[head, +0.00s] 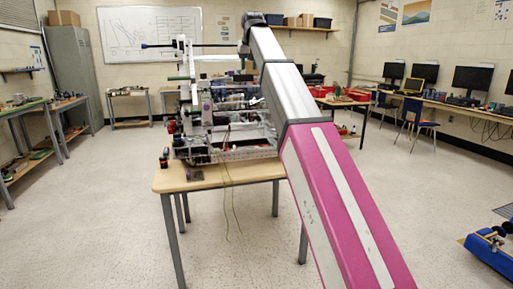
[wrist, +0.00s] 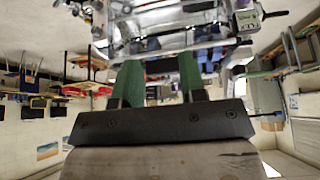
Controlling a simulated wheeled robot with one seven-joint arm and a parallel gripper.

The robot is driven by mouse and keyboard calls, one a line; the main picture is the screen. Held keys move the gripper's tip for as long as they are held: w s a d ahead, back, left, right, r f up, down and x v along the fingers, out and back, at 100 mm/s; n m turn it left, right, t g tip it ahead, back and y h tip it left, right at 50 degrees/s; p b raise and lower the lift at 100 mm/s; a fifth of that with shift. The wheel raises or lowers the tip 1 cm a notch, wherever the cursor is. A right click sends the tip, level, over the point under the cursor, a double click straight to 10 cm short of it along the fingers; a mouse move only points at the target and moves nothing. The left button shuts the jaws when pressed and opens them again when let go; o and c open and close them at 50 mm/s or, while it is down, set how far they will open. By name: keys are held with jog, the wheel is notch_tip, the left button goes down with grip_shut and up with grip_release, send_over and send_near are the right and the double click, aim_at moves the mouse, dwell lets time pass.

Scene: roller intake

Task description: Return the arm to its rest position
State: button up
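My magenta and silver arm (head: 320,160) slants up from the lower right to a dark joint near the top middle of the head view. I cannot clearly make out my gripper in the head view. In the wrist view my gripper (wrist: 160,70) shows two green fingers standing apart, with nothing visible held between them. The roller intake machine (head: 225,125), a clear-sided and metal frame, stands on a wooden table behind the arm. Its clear and metal parts (wrist: 165,40) show just beyond the fingers, in a picture that is upside down. I cannot tell whether the fingers touch it.
The wooden table (head: 205,181) has small dark parts on its left side and yellow wires hanging off the front. Side benches (head: 25,107) stand at the left, and a computer desk (head: 440,100) is at the right. A blue device (head: 490,250) lies at lower right. The floor (head: 100,220) at left is clear.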

jog(key=s+d+f+g, duration=0.15)
jog(key=d+f, duration=0.25)
jog(key=f, duration=1)
jog(key=s+d+f+m, duration=0.15)
jog(key=d+f, duration=0.25)
jog(key=f, duration=0.9)
jog(key=s+d+f+g, duration=0.1)
jog(key=s+d+f, duration=0.25)
jog(key=f, duration=1.05)
jog(key=s+d+f+g, duration=0.1)
jog(key=s+d+f, duration=0.2)
jog(key=s+f, duration=0.5)
jog(key=s+d+f+g, duration=0.1)
jog(key=s+d+f, duration=0.3)
jog(key=s+f, duration=0.4)
jog(key=s+d+f+m+g+h, duration=0.1)
jog(key=s+d+f, duration=0.2)
jog(key=s+f, duration=0.5)
notch_tip(320, 180, down, 5)
jog(key=shift+d+f, duration=0.1)
jog(key=shift+d, duration=0.25)
